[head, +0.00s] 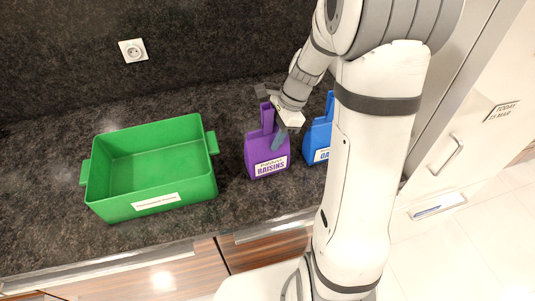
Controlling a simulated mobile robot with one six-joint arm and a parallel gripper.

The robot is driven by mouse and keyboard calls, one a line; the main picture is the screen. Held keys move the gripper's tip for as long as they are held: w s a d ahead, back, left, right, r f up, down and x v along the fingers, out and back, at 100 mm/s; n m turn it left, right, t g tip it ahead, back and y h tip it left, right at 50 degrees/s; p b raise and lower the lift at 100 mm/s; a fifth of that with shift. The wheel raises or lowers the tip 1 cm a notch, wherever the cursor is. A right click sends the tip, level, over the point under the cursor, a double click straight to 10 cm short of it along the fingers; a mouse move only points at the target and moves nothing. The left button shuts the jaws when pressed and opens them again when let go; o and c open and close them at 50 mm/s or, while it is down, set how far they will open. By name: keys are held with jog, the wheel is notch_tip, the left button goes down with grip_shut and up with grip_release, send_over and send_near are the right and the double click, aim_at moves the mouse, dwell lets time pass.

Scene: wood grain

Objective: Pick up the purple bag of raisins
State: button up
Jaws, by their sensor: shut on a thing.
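The purple bag of raisins (266,158) stands upright on the dark speckled counter, with a white label on its front. My gripper (277,119) is at the top of the bag, over its raised upper part. It is shut on the bag; one grey finger shows in front of the bag's upper right. I cannot tell whether the bag's base touches the counter.
A blue bag (318,140) stands just right of the purple one, partly hidden by my arm. An empty green bin (175,197) with side handles stands to the left. A wall socket (133,51) is behind. The counter's front edge runs below.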

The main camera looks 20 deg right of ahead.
grip_shut()
